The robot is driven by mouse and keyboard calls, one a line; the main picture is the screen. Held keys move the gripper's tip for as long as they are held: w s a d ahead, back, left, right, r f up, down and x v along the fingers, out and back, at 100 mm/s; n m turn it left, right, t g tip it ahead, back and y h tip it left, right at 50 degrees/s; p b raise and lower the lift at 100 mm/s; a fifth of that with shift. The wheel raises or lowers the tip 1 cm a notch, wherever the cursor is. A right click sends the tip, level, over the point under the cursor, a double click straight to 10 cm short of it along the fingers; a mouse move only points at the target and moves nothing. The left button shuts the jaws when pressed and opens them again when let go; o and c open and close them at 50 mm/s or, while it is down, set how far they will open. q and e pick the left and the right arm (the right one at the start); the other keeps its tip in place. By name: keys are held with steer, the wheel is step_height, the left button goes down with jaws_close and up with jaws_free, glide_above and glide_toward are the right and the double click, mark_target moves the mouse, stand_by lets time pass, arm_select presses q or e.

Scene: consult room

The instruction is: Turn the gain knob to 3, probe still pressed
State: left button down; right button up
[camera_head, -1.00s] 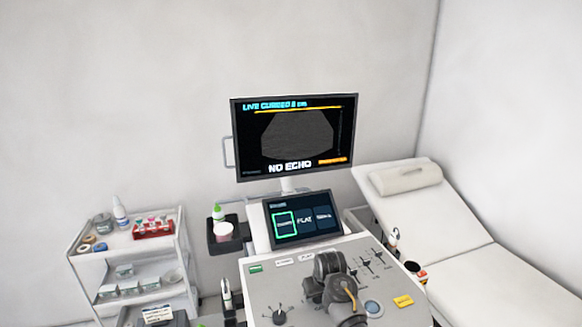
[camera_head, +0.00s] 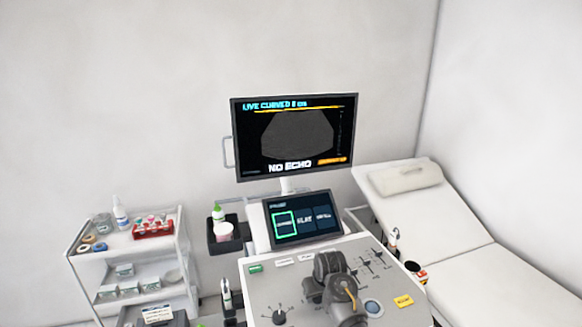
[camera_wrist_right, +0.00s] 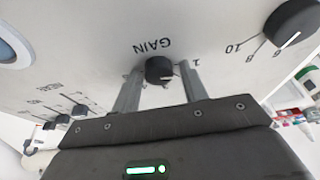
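The gain knob (camera_wrist_right: 158,70) is a small black knob on the pale console, below the upside-down GAIN label in the right wrist view. Its white mark points toward the printed 1. My right gripper (camera_wrist_right: 161,74) has one finger on each side of the knob, with narrow gaps; it looks open around it. In the head view my right gripper (camera_head: 318,296) is low over the console and hides the knob. My left gripper and a pressed probe are not in view. The monitor (camera_head: 296,135) reads LIVE CURVED and NO ECHO.
A larger black dial (camera_wrist_right: 291,30) with numbers sits beside the gain knob. Several sliders (camera_wrist_right: 66,118) and a blue-grey round button (camera_head: 374,308) are on the other side. A touch screen (camera_head: 303,219), a supply cart (camera_head: 128,246) and a padded couch (camera_head: 430,225) stand around.

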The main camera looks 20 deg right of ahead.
steer(key=shift+s+a+f, duration=0.1)
steer(key=shift+s+f, duration=0.4)
steer(key=shift+f, duration=0.4)
steer(key=shift+c, duration=0.3)
steer(key=m+h, duration=0.1)
steer(key=m, duration=0.2)
steer(key=shift+r+g, duration=0.1)
steer(key=shift+g, duration=0.2)
steer(key=shift+c, duration=1.1)
steer(key=m, duration=0.3)
steer(key=m+g+h, duration=0.1)
steer(key=m, duration=0.2)
steer(key=shift+h, duration=0.3)
steer(key=o, duration=0.6)
steer(key=shift+w, duration=0.15)
steer(key=shift+o, duration=0.2)
steer(key=shift+w+d+r, duration=0.1)
steer(key=shift+d+r, duration=0.1)
steer(key=shift+r, duration=0.1)
steer(key=shift+d+r, duration=0.1)
steer(key=shift+r, duration=0.6)
steer(key=shift+w+r, duration=0.1)
